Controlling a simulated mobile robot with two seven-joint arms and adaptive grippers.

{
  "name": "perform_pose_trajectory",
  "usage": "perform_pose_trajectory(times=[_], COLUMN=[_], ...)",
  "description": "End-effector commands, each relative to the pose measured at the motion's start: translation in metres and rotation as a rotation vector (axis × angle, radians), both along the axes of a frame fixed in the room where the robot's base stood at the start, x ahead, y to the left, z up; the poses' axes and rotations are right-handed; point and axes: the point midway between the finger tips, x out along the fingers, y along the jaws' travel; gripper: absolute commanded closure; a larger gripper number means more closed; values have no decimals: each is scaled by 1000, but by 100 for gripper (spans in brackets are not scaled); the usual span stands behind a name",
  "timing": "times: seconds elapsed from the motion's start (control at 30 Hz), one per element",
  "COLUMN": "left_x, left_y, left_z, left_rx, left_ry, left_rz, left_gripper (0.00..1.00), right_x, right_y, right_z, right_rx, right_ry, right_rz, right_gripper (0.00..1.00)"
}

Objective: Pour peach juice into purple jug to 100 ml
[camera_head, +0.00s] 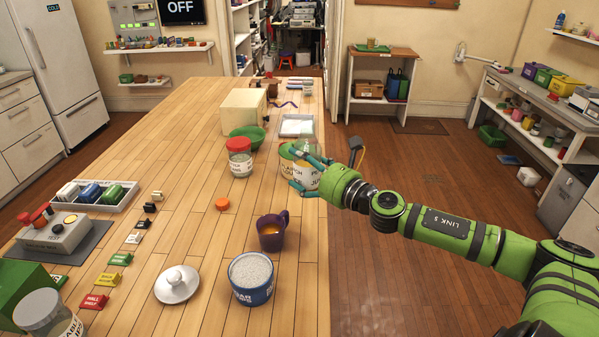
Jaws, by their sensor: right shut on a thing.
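The purple jug (271,236) stands upright on the wooden table near its right edge. Some orange liquid shows inside it; no level can be read. Farther back at the right edge, my right gripper (299,171) is shut around a clear container (308,178) whose partly hidden label seems to read as peach juice. The container looks upright, apart from the jug; I cannot tell whether it touches the table. My left gripper is not in view.
A labelled tub (288,163) is close beside the held container. A red-lidded jar (240,158), an orange lid (221,204), a blue tub of white grains (250,279) and a white lid (177,284) surround the jug. The table's middle-left is mostly clear.

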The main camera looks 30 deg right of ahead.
Motion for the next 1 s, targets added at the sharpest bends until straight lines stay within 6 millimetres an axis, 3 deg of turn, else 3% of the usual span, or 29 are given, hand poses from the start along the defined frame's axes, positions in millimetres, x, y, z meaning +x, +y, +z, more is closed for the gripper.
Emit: perform_pose_trajectory(times=[0.43,1.0], left_x=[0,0], left_y=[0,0], left_z=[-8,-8], left_rx=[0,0], left_ry=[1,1], left_rz=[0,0], left_gripper=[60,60], right_x=[-4,-5], right_y=[-42,-46], right_z=[29,32], right_rx=[-2,-2], right_ry=[0,-1], right_rz=[0,2], right_gripper=[66,66])
